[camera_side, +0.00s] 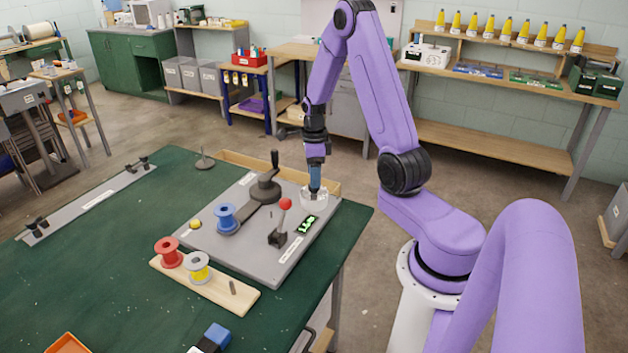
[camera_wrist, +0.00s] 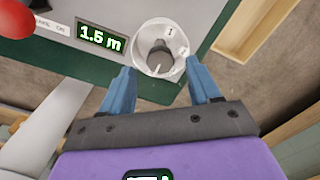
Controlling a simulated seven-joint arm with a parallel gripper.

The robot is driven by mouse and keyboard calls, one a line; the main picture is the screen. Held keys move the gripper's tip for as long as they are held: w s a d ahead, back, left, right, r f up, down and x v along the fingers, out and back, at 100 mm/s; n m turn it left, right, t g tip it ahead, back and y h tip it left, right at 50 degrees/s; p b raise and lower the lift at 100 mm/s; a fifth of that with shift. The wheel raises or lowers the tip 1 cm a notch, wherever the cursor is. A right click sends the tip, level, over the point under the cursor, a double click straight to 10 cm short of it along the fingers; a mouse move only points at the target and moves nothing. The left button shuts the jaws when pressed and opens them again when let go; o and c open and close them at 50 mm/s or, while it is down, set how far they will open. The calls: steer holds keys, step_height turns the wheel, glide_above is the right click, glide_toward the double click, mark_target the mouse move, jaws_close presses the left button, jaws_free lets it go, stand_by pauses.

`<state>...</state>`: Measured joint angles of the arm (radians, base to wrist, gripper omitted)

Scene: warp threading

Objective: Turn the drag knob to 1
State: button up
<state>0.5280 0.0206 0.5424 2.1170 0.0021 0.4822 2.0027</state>
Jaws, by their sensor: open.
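The drag knob is a grey knob (camera_wrist: 160,56) on a round white dial (camera_wrist: 147,34). A white line on the knob points toward the bottom of the wrist view. In the side view the dial (camera_side: 318,202) sits at the panel's far right corner. My gripper (camera_wrist: 160,67) has its two blue fingers apart, one on each side of the knob, with nothing between them. In the side view my gripper (camera_side: 314,189) points down over the dial; contact cannot be told.
The grey panel (camera_side: 225,255) lies on the green table (camera_side: 120,290). Beside the dial are a display (camera_wrist: 101,38) reading 1.5 m and a red-balled lever (camera_side: 285,204). A black crank (camera_side: 266,187) and blue spool (camera_side: 227,217) stand left. A wooden tray (camera_side: 240,162) lies behind.

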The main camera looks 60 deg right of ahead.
steer(key=shift+f, duration=1.3)
steer(key=c, duration=1)
steer(key=shift+c, duration=0.2)
